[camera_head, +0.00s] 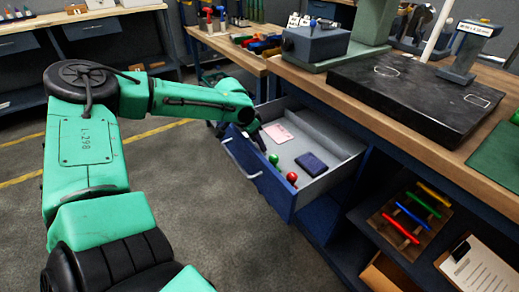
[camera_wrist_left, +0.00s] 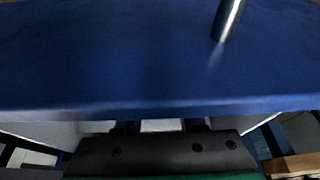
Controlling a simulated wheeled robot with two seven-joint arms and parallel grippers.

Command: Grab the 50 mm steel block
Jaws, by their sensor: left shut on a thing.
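The 50 mm steel block cannot be made out in either view. My left gripper (camera_head: 259,138) is at the far front corner of the open blue drawer (camera_head: 271,186), with its tips low and partly hidden. In the left wrist view, a blue panel (camera_wrist_left: 120,60) covers the fingertips. The black gripper body (camera_wrist_left: 160,155) shows below its edge, with a light grey patch between the finger bases. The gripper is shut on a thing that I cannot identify. My right gripper is not in view.
The drawer holds a pink card (camera_head: 279,134), a dark blue case (camera_head: 311,164), a green ball (camera_head: 273,159) and a red ball (camera_head: 292,177). A silver handle (camera_head: 240,164) is on its front. The workbench carries a black plate (camera_head: 415,100). Floor lies clear in front.

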